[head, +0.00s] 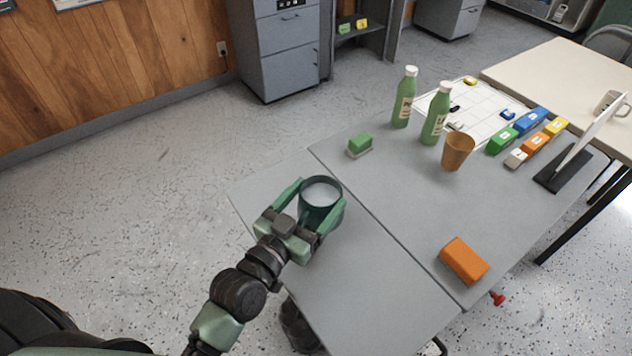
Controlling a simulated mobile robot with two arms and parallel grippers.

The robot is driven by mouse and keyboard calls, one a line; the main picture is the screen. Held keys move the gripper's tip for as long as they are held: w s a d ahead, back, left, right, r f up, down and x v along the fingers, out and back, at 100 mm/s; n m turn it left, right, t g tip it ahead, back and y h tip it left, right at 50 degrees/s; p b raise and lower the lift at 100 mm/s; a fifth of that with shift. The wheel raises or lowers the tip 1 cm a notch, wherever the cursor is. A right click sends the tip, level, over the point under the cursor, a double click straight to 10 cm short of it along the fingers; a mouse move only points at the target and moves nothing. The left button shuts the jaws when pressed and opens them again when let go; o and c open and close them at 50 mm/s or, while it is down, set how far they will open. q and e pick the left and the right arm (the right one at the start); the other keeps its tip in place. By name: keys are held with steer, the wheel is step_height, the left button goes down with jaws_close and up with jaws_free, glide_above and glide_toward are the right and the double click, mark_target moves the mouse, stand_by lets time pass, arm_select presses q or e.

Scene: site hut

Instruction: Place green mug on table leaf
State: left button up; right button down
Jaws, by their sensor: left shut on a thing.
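The green mug (320,212) is dark green with a pale inside and stands upright between the fingers of my left gripper (314,204). The gripper is shut on it, one finger on each side. The table leaf (365,287) is the grey near-left section of the table, set off by a seam from the main top. The mug is over the far-left part of the leaf, close to the seam. I cannot tell whether its base touches the leaf, as the gripper hides part of it. My right gripper is not in view.
On the main grey top (400,190) are a green sponge-like block (359,143), two green bottles (404,98), an orange cup (457,152), an orange block (464,260), coloured blocks (530,122) and a tilted panel (590,135). The leaf's near part is clear.

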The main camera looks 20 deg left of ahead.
mark_target(308, 218)
arm_select(q)
steer(key=shift+f, duration=1.5)
steer(key=shift+f+b, duration=0.65)
steer(key=shift+f, duration=1.3)
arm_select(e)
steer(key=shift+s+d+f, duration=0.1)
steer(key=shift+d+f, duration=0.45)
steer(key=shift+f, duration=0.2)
arm_select(q)
steer(key=o, duration=1.7)
steer(key=shift+f, duration=0.2)
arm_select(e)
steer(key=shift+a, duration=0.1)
arm_select(q)
steer(key=shift+s, duration=0.2)
steer(key=b+v, duration=0.1)
steer(key=v, duration=1)
steer(key=shift+s+a+r, duration=0.1)
steer(key=shift+s+a, duration=0.1)
steer(key=shift+s, duration=0.15)
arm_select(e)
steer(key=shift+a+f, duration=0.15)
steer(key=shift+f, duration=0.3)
